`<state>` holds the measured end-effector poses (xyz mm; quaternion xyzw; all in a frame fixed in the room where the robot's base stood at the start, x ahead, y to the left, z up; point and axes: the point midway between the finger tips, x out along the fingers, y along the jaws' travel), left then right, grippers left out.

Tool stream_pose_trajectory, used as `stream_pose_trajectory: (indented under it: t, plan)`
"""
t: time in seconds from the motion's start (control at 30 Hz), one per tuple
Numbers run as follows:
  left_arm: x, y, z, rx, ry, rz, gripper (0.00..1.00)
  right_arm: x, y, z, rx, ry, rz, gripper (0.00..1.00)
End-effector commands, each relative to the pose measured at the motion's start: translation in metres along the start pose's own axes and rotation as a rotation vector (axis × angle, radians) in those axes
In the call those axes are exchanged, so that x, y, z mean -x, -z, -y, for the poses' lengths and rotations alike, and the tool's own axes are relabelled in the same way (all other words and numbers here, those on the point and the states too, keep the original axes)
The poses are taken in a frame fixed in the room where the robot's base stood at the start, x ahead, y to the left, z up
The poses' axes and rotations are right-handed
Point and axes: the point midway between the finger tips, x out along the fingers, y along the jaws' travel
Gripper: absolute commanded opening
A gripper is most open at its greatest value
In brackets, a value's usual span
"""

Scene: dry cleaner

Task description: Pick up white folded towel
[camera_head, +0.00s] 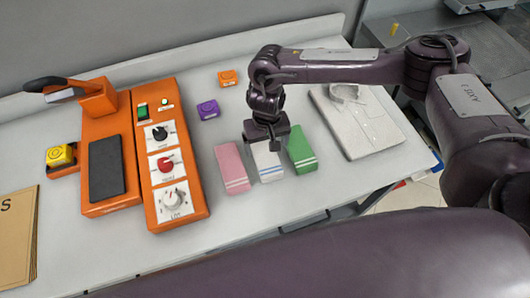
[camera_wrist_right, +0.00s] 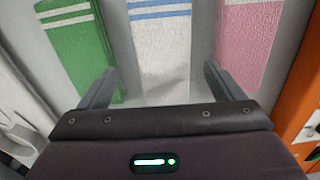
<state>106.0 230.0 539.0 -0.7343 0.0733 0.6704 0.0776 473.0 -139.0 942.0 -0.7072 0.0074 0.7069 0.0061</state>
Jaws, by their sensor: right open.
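The white folded towel (camera_head: 266,165) with blue stripes lies on the table between a pink towel (camera_head: 232,168) and a green towel (camera_head: 301,150). My right gripper (camera_head: 275,148) is above the far end of the white towel, pointing down and partly covering it. In the right wrist view the white towel (camera_wrist_right: 162,45) lies between the two open fingers of the right gripper (camera_wrist_right: 160,85), with nothing gripped. The green towel (camera_wrist_right: 80,45) shows at the left there and the pink towel (camera_wrist_right: 249,45) at the right. My left gripper is not in view.
An orange machine (camera_head: 180,205) with knobs stands left of the towels. A purple block (camera_head: 208,110) and an orange block (camera_head: 227,78) lie behind them. The table (camera_head: 240,215) is clear in front of the towels.

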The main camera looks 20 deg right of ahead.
Motion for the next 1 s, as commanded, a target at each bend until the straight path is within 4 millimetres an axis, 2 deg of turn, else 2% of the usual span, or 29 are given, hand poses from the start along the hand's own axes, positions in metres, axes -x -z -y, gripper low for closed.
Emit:
stream_pose_trajectory:
  t: [0.1,0.23,0.53,0.9,1.0]
  plan:
    - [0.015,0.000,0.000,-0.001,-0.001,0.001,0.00,-0.015,-0.004,0.004,0.004,-0.002,0.003,0.87]
    - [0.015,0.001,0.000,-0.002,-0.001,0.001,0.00,-0.033,-0.003,0.004,0.001,0.000,0.003,0.87]
    - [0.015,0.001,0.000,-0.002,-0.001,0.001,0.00,-0.040,-0.003,0.005,0.003,0.002,0.001,0.87]
    - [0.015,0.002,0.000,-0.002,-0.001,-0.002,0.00,-0.039,-0.003,0.005,0.003,0.002,0.001,0.39]
    - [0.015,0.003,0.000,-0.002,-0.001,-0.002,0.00,-0.039,-0.003,0.005,0.003,0.002,0.001,0.38]
